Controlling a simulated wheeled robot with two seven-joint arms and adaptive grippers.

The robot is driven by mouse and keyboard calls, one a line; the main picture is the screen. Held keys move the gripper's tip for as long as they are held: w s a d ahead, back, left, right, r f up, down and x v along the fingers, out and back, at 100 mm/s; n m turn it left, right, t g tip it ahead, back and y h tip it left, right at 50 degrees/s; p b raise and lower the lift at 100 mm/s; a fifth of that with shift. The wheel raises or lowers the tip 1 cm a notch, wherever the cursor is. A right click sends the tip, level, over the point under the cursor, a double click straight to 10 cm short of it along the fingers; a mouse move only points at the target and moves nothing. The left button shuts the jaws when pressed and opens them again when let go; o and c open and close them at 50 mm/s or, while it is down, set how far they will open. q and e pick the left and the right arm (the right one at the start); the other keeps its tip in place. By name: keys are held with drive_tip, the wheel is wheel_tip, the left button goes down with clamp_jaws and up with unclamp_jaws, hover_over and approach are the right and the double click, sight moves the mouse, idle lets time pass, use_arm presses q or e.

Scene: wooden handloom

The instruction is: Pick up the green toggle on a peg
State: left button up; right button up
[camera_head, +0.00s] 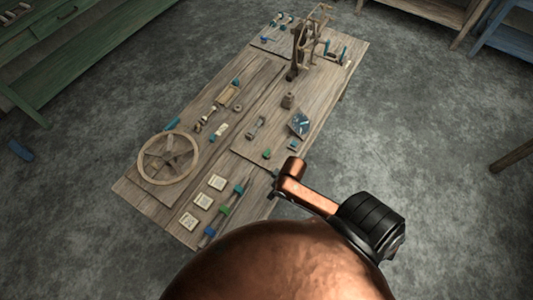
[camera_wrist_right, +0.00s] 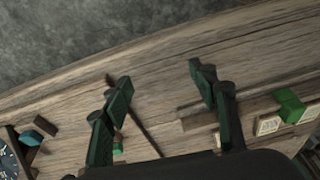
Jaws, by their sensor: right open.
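A green toggle (camera_head: 224,209) sits in a row of coloured toggles near the front end of the wooden table. A green block-shaped piece (camera_wrist_right: 290,105), seemingly this toggle, shows at the right of the right wrist view. Its peg is hard to make out. My right gripper (camera_wrist_right: 163,85) is open, its two dark green fingers apart over the table, with no toggle between them. The green piece lies to the right of both fingers. In the head view my copper arm hides most of the right gripper. My left gripper is not in view.
A teal toggle (camera_head: 238,190) and a blue one (camera_head: 210,232) flank the green one. Pale square tiles (camera_head: 203,201) lie beside them. A wooden wheel (camera_head: 168,158) lies to the left. A thin dark rod (camera_wrist_right: 135,118) lies below the fingers. A smaller green piece (camera_wrist_right: 118,149) is nearby.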

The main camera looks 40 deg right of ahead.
drive_tip(key=shift+n, duration=0.5)
drive_tip(key=w+d, duration=0.1)
drive_tip(key=w, duration=0.1)
drive_tip(key=w+d+r, duration=0.1)
drive_tip(key=w, duration=0.1)
drive_tip(key=w+d+r, duration=0.1)
drive_tip(key=w, duration=0.2)
drive_tip(key=shift+w+r, duration=0.1)
drive_tip(key=shift+r, duration=0.05)
drive_tip(key=g, duration=0.1)
approach(267, 152)
drive_tip(key=a+f, duration=0.1)
drive_tip(key=f+b, duration=0.1)
drive_tip(key=f, duration=0.1)
drive_tip(key=f+b, duration=0.1)
drive_tip(key=f, duration=0.2)
drive_tip(key=w+f+b, duration=0.1)
drive_tip(key=f, duration=0.1)
drive_tip(key=shift+d+f+b, duration=0.15)
drive_tip(key=shift+f+b, duration=0.15)
drive_tip(key=shift+b, duration=0.1)
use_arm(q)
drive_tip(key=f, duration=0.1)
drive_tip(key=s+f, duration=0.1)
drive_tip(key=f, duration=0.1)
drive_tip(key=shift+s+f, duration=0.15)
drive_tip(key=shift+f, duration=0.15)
use_arm(e)
drive_tip(key=shift+r, duration=0.1)
drive_tip(key=shift+c, duration=0.5)
